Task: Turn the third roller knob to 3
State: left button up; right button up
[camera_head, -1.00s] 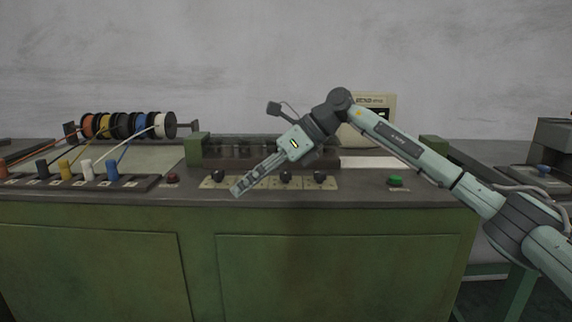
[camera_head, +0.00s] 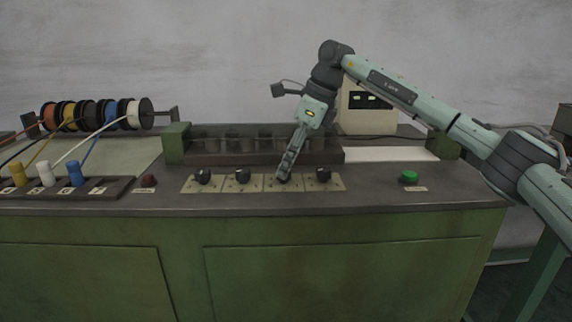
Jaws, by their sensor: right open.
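A row of dark roller knobs sits on pale plates along the front of the green machine (camera_head: 350,225). The first knob (camera_head: 203,176), the second knob (camera_head: 242,176) and the rightmost knob (camera_head: 323,174) are in clear view. The third knob's plate (camera_head: 271,187) shows, but its knob is hidden behind my right gripper (camera_head: 284,177). The right gripper points down with its fingertips at that plate. It is open; whether it touches the knob I cannot tell. The knob settings are too small to read. My left gripper is not in view.
The dark roller housing (camera_head: 220,157) stands behind the knobs. Wire spools (camera_head: 90,114) and coloured plugs (camera_head: 74,173) are at the left.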

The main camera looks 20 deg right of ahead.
jog(key=shift+w+a+f, duration=0.1)
jog(key=shift+a+f, duration=0.1)
jog(key=shift+f, duration=0.35)
grip_shut()
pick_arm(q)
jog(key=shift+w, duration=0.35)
